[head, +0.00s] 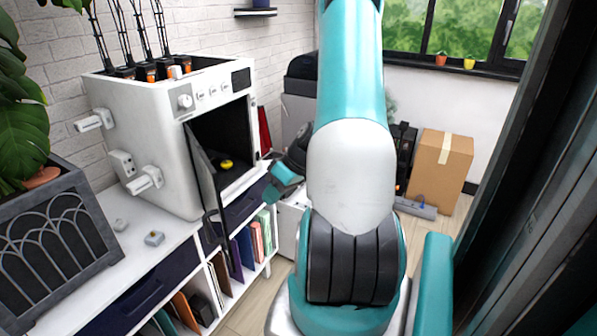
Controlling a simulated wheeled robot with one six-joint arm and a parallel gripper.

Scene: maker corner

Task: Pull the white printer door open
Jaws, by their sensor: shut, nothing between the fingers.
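The white printer (150,130) stands on the cabinet top against the brick wall. Its door (205,178) is a dark panel with a pale edge. It stands swung out at the left side of the front opening, so the dark inside (222,130) shows, with a yellow thing (227,164) in it. My gripper (268,194) has teal fingers and is shut and empty. In the picture it is to the right of the door, in front of the printer, apart from the door. My arm hides part of the wrist.
The white cabinet (150,215) has dark drawers and shelves with several books and folders. A plant in a dark planter (55,235) stands at the left. A cardboard box (440,160) is on the floor at the back right. A dark upright frame lines the right side.

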